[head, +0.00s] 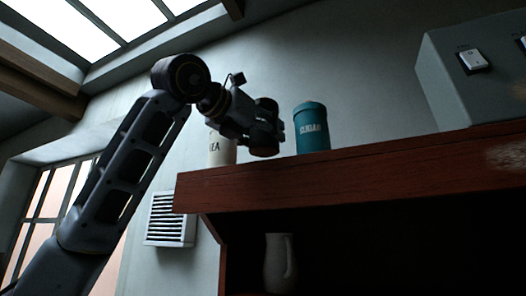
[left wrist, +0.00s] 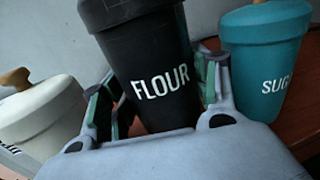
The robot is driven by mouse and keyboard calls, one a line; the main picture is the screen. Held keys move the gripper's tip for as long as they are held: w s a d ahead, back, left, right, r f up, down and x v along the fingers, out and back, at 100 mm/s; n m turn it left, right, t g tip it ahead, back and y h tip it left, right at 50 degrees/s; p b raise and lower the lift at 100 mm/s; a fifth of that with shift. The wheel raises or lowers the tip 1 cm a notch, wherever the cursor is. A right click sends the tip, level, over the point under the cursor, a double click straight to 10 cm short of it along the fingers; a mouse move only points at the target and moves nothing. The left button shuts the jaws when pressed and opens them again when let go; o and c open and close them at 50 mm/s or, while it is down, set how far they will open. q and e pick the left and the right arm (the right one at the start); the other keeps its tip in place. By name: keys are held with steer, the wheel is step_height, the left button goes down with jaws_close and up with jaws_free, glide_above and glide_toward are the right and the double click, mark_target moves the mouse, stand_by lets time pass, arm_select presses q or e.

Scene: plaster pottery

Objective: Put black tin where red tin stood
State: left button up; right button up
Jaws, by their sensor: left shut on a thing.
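My left gripper (head: 256,130) is shut on the black tin (head: 266,108), over the near edge of the wooden shelf top. In the left wrist view the black tin (left wrist: 145,45), lettered FLOUR, sits upright or slightly tilted between the two green-lined fingers (left wrist: 160,98). In the head view its reddish underside seems to show just above the shelf edge; I cannot tell its exact clearance. No red tin shows in either view. My right gripper is not in view.
A teal SUGAR tin (head: 311,130) stands right of the black tin on the shelf top (head: 350,165). A cream TEA tin (head: 219,150) stands to the left, partly behind my gripper. A grey box (head: 440,80) is at right; a pale jug (head: 280,262) is below.

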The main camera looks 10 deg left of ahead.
mark_target(255, 146)
arm_select(q)
steer(key=shift+f, duration=0.15)
steer(key=shift+f, duration=1.95)
steer(key=shift+f, duration=0.15)
steer(key=o, duration=1.1)
steer(key=shift+c, duration=0.2)
steer(key=shift+b+v, duration=0.4)
steer(key=shift+v, duration=0.35)
steer(key=b+v, duration=0.2)
steer(key=v, duration=0.8)
steer(key=shift+s+b, duration=0.35)
